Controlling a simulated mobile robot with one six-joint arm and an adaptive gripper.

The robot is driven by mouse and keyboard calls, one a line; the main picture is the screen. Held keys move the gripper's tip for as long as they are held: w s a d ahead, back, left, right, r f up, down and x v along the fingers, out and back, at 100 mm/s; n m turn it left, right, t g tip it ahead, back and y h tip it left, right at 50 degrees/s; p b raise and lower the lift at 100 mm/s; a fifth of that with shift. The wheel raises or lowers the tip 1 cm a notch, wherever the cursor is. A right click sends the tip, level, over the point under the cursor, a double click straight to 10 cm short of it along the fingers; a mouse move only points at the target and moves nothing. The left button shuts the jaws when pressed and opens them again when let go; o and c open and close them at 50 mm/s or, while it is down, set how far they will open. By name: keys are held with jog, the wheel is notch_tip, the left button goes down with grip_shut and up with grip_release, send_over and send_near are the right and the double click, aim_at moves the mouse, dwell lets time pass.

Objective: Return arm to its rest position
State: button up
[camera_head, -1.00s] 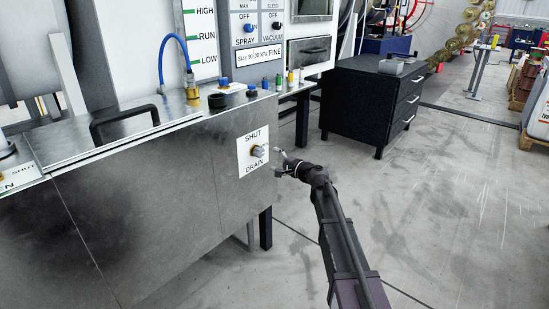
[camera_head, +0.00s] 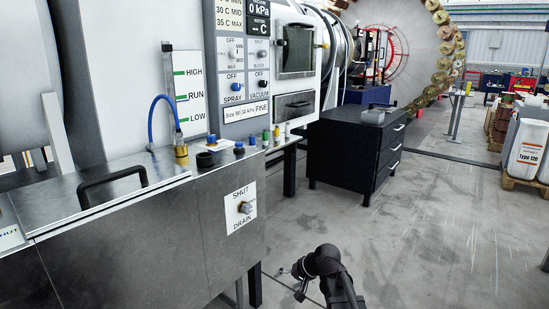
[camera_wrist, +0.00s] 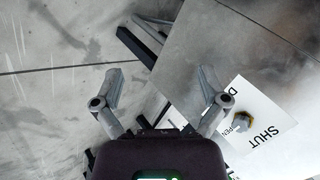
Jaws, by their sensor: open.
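My gripper (camera_head: 294,284) is low over the floor, in front of and below the steel tank's front face (camera_head: 150,245). In the wrist view my gripper (camera_wrist: 160,78) shows two fingers spread apart with nothing between them. The drain knob (camera_head: 246,207) sits on a white SHUT/DRAIN label on the tank front, apart from my gripper. In the wrist view the knob (camera_wrist: 241,122) is to the right of the right finger. My dark arm rises from the bottom edge of the head view.
A black drawer cabinet (camera_head: 355,150) stands on the floor behind the tank's right end. A black handle (camera_head: 112,185) and several small coloured caps are on the tank top. White containers on a pallet (camera_head: 527,150) are at the far right. The floor between is clear.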

jog(key=s+d+f+n+g+h+p, duration=0.3)
jog(key=s+d+h, duration=0.4)
jog(key=s+d, duration=0.75)
notch_tip(320, 180, up, 39)
jog(key=s+a+m+p, duration=0.1)
jog(key=p, duration=3.5)
jog(key=shift+s+a+f+g+p, duration=0.2)
jog(key=shift+g+p, duration=0.1)
jog(key=shift+p, duration=0.1)
